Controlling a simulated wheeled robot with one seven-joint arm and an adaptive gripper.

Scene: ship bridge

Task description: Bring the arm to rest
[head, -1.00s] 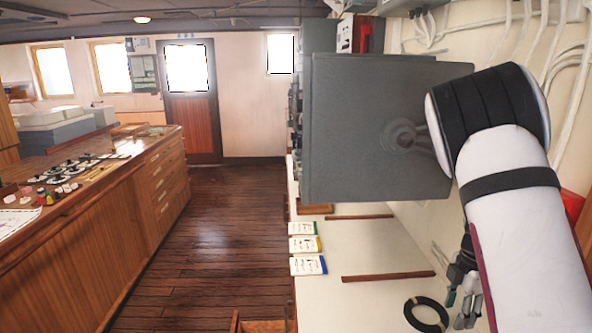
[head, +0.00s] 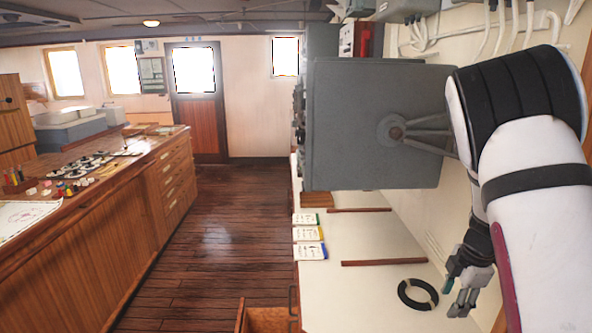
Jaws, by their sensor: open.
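My arm comes in from the right side of the head view, bent at a black-banded joint in front of the wall. My gripper (head: 457,300) hangs below it at the lower right, over the pale worktop (head: 365,290). Its fingers point down and are apart, with nothing seen between them.
A grey metal box (head: 375,120) on a bracket stands out over the worktop. Several small booklets (head: 309,235) lie along its left edge, beside wooden strips (head: 383,262). A wooden chart cabinet (head: 95,225) stands at left. The plank floor (head: 225,230) between is clear.

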